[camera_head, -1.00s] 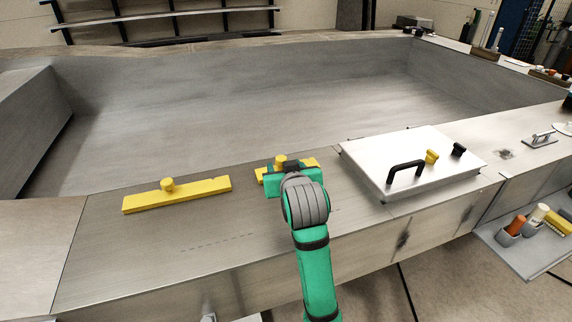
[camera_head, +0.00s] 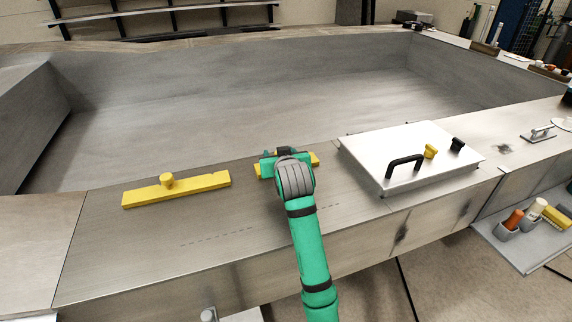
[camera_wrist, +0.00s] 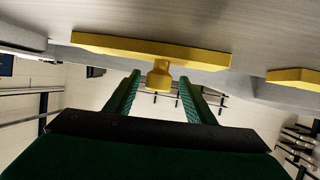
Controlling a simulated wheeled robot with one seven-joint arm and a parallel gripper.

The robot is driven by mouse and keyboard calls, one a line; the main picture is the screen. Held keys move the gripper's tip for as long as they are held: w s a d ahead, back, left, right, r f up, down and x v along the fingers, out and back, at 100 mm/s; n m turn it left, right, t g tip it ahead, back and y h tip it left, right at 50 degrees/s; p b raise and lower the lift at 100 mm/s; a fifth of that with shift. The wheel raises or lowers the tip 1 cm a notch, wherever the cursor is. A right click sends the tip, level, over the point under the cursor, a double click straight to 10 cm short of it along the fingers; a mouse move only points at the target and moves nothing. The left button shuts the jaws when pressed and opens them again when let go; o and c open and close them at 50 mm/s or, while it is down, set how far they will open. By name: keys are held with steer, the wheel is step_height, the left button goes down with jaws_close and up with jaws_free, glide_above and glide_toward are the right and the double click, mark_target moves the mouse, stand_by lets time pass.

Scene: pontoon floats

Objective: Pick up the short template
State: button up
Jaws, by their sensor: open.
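The short template, a yellow bar with a round knob, lies on the metal deck in the head view, its right end (camera_head: 315,160) showing beside my gripper (camera_head: 284,157), which hides most of it. In the wrist view the template's bar (camera_wrist: 150,47) spans the top middle, and its knob sits between the tips of my open gripper (camera_wrist: 160,82). The fingers stand on either side of the knob; I cannot tell if they touch it. A longer yellow template (camera_head: 190,191) with a knob lies to the left; its end also shows in the wrist view (camera_wrist: 295,77).
A white lidded panel (camera_head: 375,165) with a black handle (camera_head: 405,167) and yellow and black knobs stands to the right on the deck. A sunken basin (camera_head: 240,100) lies behind. A side tray (camera_head: 520,250) holds several items. The deck's left front is clear.

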steer(key=shift+d, duration=0.1)
steer(key=shift+w+d, duration=0.1)
steer(key=c, duration=1.2)
